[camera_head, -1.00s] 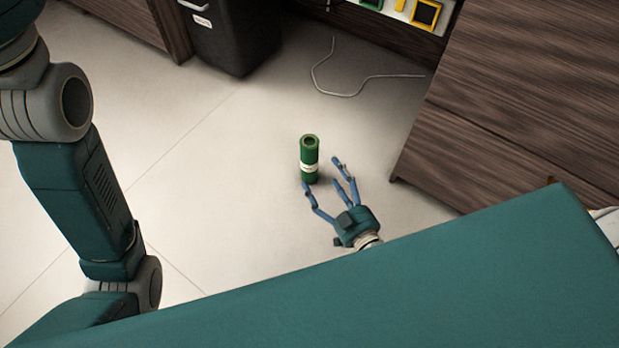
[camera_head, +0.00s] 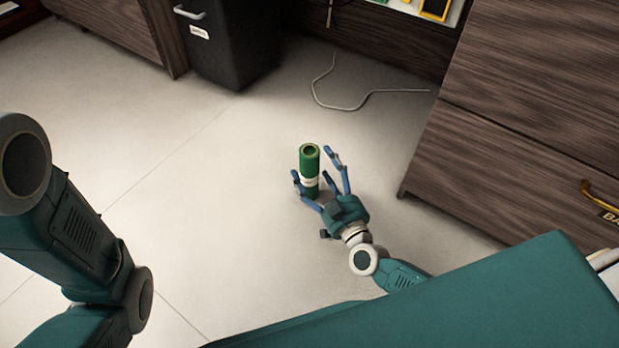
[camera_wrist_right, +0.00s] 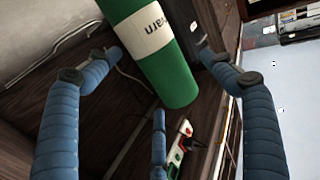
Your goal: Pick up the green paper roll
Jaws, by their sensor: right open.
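The green paper roll (camera_head: 309,160) stands upright on the pale floor in the head view. It has a white label band around its middle and a dark hole in its top. My right gripper (camera_head: 320,178) is open, with its blue fingers on both sides of the roll. In the right wrist view the roll (camera_wrist_right: 165,60) lies between the open fingers, and a gap shows between it and the fingertips there. The third finger (camera_wrist_right: 159,135) points toward the roll's end. My left gripper is not in view; only my left arm shows at the left edge.
A dark wooden cabinet (camera_head: 520,130) stands to the right of the roll. A black bin (camera_head: 228,45) stands at the upper left. A thin grey cable (camera_head: 340,105) lies on the floor behind the roll. The floor left of the roll is clear.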

